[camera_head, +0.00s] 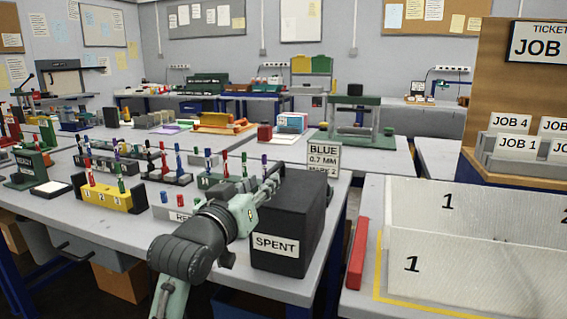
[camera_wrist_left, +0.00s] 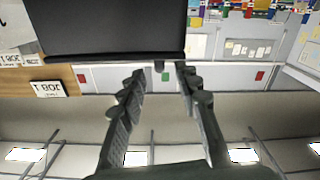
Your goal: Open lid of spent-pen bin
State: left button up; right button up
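The spent-pen bin (camera_head: 300,220) is a black box with a white SPENT label, standing at the front right of the pen table. Its lid looks shut. My left gripper (camera_head: 273,178) is at the bin's upper left edge, with the arm crossing in front of the bin's left side. In the left wrist view, which looks upside down, the dark bin (camera_wrist_left: 110,25) fills the upper middle, and a small dark tab (camera_wrist_left: 159,66) sticks out from its edge. The left gripper's fingers (camera_wrist_left: 160,73) are apart, one on each side of the tab; contact cannot be told. My right gripper is out of view.
A BLUE 0.7 MM sign (camera_head: 323,158) stands behind the bin. Pens in a yellow rack (camera_head: 108,198) and other holders crowd the table to the left. At right are a red bar (camera_head: 358,255), white numbered trays (camera_head: 450,268) and a wooden job-ticket board (camera_head: 490,65).

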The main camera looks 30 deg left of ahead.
aim_at(268, 175)
pick_arm(q)
jog(key=shift+w+a, duration=0.1)
jog(key=shift+w, duration=0.2)
jog(key=shift+w+r, duration=0.15)
jog(key=shift+w, duration=0.2)
jog(key=x, duration=0.5)
jog(key=shift+p, duration=0.3)
jog(key=shift+w+a, duration=0.1)
jog(key=shift+w, duration=0.5)
jog(key=shift+w+a, duration=0.1)
grip_shut()
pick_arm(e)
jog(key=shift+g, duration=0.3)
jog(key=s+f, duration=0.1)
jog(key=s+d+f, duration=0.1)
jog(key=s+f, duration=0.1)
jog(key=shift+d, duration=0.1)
